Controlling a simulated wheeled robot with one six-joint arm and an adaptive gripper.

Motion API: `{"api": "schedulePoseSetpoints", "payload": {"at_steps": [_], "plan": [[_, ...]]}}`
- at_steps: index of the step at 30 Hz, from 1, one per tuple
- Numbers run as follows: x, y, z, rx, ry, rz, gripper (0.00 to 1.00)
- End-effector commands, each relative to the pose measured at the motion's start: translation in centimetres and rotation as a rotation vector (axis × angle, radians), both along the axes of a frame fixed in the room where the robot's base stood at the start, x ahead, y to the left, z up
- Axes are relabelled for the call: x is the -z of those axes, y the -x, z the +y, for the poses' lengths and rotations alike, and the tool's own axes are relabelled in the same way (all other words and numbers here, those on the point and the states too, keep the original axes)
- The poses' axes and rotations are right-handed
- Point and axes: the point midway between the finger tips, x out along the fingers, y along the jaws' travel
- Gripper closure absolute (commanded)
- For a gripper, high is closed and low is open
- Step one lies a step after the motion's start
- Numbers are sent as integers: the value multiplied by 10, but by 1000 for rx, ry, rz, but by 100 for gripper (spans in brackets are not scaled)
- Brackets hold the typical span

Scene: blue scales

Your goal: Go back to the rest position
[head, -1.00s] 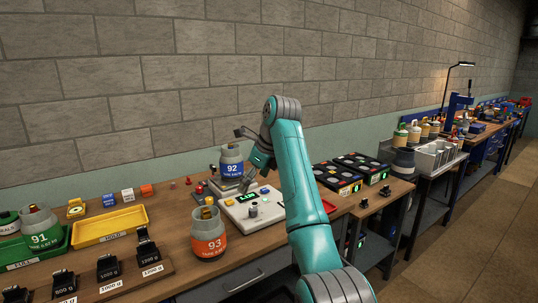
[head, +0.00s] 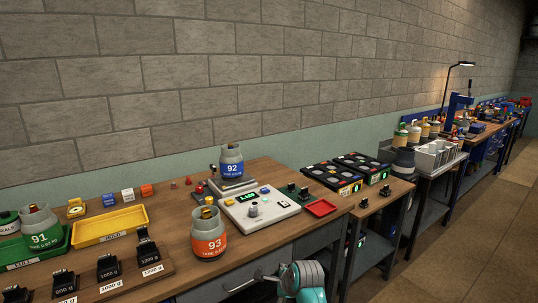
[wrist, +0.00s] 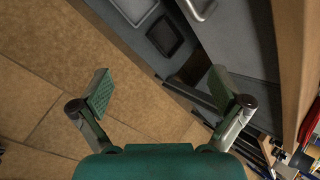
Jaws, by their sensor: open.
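My gripper (wrist: 160,91) is open in the wrist view, its two fingers wide apart with nothing between them. Beyond it are the brown floor and the grey front of the bench. In the head view only part of my teal and grey arm shows, low at the bottom edge in front of the bench; the fingers cannot be made out there. The blue-labelled cylinder 92 (head: 232,162) stands upright on the scale's plate at the back. The orange-labelled cylinder 93 (head: 209,236) stands on the bench in front of the light-grey control box (head: 272,218).
Cylinder 91 (head: 41,229) stands in the green tray (head: 68,246) at left, beside the empty yellow tray (head: 108,225). Black weights (head: 108,267) stand at front left. A red dish (head: 321,207) lies near the bench's right end. A drawer handle (wrist: 201,8) is close in the wrist view.

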Motion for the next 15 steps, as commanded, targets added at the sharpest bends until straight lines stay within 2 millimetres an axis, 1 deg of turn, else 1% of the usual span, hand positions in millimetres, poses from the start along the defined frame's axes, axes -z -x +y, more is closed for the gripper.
{"api": "schedulePoseSetpoints", "payload": {"at_steps": [1, 6, 9, 11, 15], "plan": [[21, 14, -6, -17, 20, -19, 0], [71, 54, -25, -86, 98, -108, 0], [96, 81, -37, -126, 148, -159, 0], [109, 98, -43, -150, 179, -188, 0], [135, 140, -59, -205, 258, -257, 0]]}}
